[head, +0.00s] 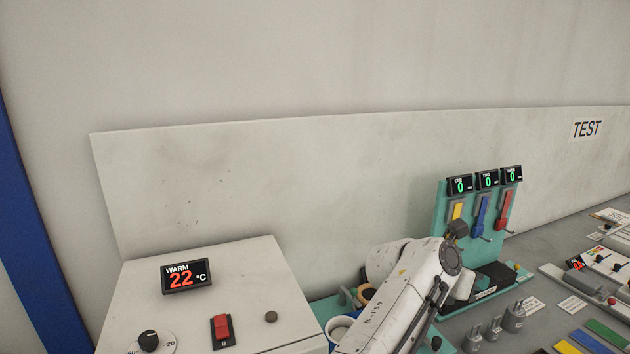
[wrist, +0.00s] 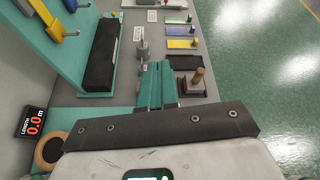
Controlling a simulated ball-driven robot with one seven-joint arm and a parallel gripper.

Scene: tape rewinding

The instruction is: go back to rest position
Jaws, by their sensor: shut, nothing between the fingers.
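My white arm (head: 405,295) rises from the bottom of the head view, in front of the bench; the fingers are hidden there. In the wrist view my gripper (wrist: 156,85) has its two teal fingers together, with nothing between them. They point over the grey bench, to the right of a black block (wrist: 103,55) at a teal stand. A length display (wrist: 33,122) reads 0.0 m at the left, and a brownish ring (wrist: 49,150) sits below it, partly cut off by my gripper's mount.
A teal panel (head: 442,205) carries yellow, blue and red handles under displays reading 0. A white box (head: 250,265) shows WARM 22 °C. Grey plugs (head: 513,318) and coloured plates (head: 588,342) lie at the right. Green floor (wrist: 265,60) is clear beyond the bench edge.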

